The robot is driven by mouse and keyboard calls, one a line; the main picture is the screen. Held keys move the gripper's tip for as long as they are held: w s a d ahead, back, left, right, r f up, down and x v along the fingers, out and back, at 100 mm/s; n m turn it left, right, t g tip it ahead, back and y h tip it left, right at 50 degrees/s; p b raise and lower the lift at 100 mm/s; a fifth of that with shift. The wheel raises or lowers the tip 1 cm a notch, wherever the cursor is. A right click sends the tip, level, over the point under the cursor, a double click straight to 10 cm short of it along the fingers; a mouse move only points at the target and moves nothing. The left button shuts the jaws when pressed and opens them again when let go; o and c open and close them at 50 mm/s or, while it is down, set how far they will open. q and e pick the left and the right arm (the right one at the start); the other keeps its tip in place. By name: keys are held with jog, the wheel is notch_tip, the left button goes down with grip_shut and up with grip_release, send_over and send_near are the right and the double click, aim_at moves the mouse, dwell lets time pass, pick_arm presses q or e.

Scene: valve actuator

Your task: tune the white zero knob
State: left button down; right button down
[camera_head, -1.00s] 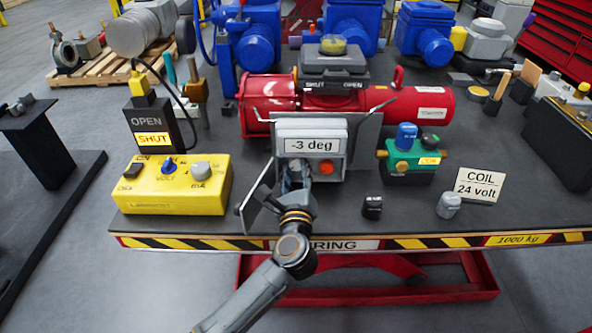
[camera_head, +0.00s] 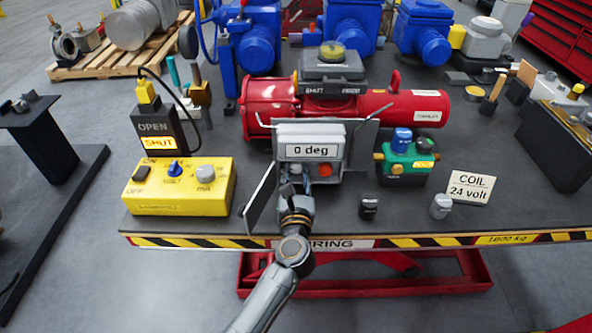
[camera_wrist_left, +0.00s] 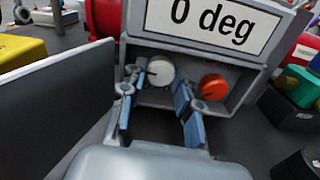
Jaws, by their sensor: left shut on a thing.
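The grey positioner box (camera_head: 341,140) stands open on the bench in front of the red actuator, and its display (camera_head: 310,150) reads "0 deg". In the left wrist view the white zero knob (camera_wrist_left: 160,70) sits under the display, with a dark mark on its face. An orange-red knob (camera_wrist_left: 213,87) is to its right. My left gripper (camera_wrist_left: 157,90) reaches into the box, its blue-padded fingers on either side of the white knob, shut on it. In the head view the gripper (camera_head: 294,190) mostly hides the white knob. My right gripper is not in view.
The box's open cover (camera_head: 261,198) stands close to the left of my gripper. A green unit (camera_head: 405,165), two small caps and a "COIL 24 volt" sign (camera_head: 470,187) are right.

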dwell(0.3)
pick_arm(q)
jog(key=c, duration=1.2)
grip_release()
jog(key=s, duration=1.2)
jog(key=shift+r+m, duration=0.1)
jog(key=shift+m, duration=0.2)
